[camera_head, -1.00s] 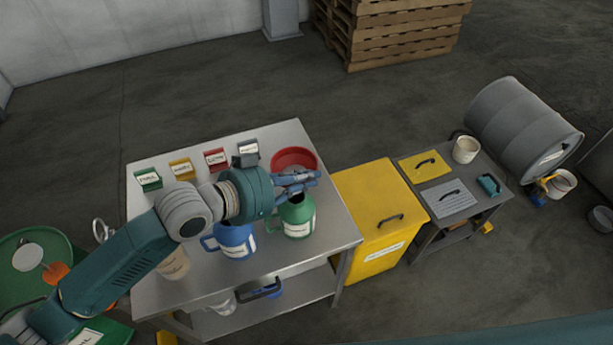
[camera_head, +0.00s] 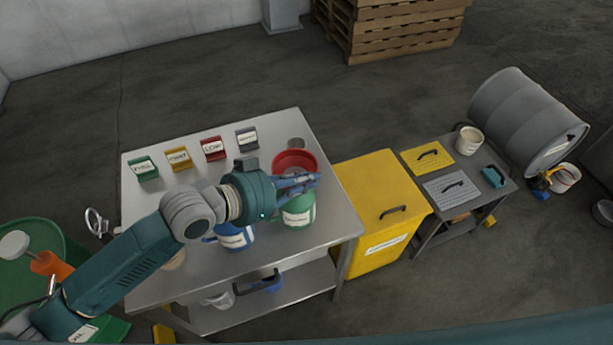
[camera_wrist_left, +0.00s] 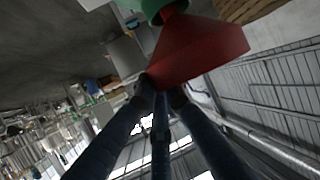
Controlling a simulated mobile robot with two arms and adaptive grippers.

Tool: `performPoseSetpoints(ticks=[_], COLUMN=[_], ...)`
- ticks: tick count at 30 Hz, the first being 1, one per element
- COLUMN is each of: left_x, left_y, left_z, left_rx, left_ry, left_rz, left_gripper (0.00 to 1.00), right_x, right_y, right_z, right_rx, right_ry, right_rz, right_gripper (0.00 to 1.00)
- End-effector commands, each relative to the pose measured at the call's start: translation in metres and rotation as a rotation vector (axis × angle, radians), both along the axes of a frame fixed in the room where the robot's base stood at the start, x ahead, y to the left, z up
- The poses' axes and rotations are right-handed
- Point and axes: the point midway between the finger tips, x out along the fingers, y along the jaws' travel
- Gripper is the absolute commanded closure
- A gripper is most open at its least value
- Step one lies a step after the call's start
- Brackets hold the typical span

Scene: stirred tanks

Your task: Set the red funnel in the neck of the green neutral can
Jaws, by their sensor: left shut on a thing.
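The red funnel (camera_head: 294,158) is in my left gripper (camera_head: 311,181), which is shut on it over the back right of the steel table. The green can (camera_head: 299,214) with a white label stands just below the gripper, which hides its neck in the head view. In the left wrist view the funnel (camera_wrist_left: 196,50) fills the upper middle, its narrow spout overlapping the green can (camera_wrist_left: 148,8) at the top edge. The fingers (camera_wrist_left: 163,92) are at the funnel's edge. I cannot tell how deep the spout sits. My right gripper is not in view.
A blue can (camera_head: 233,236) stands left of the green can. Green, yellow, red and grey label stands (camera_head: 212,149) line the table's back. A yellow bin (camera_head: 378,203) adjoins the table on the right.

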Motion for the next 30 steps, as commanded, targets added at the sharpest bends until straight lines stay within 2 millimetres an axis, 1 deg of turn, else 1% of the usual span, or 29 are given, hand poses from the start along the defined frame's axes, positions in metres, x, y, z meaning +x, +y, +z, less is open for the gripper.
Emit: performPoseSetpoints(ticks=[3, 12, 13, 15, 16, 26, 30], left_x=[0.0, 0.0, 0.0, 0.0, 0.0, -0.001, -0.01], left_y=[0.0, 0.0, 0.0, 0.0, 0.0, 0.002, 0.016], left_z=[-0.004, -0.004, -0.004, -0.004, -0.004, -0.003, 0.003], left_rx=[0.0, 0.0, 0.0, 0.0, 0.0, 0.001, 0.003], left_ry=[0.0, 0.0, 0.0, 0.0, 0.0, 0.001, -0.001], left_rz=[0.0, 0.0, 0.0, 0.0, 0.0, 0.0, 0.001], left_gripper=[1.0, 1.0, 0.86, 0.72, 0.7, 0.7, 0.7], right_x=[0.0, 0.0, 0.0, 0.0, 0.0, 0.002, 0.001], right_y=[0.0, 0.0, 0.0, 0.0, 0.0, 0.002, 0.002], right_z=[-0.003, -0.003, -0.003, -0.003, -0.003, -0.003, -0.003], right_rx=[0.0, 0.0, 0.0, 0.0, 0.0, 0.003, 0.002], right_ry=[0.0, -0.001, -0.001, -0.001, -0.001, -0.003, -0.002], right_rz=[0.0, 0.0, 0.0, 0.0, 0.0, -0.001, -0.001], right_gripper=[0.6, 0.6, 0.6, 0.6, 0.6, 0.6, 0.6])
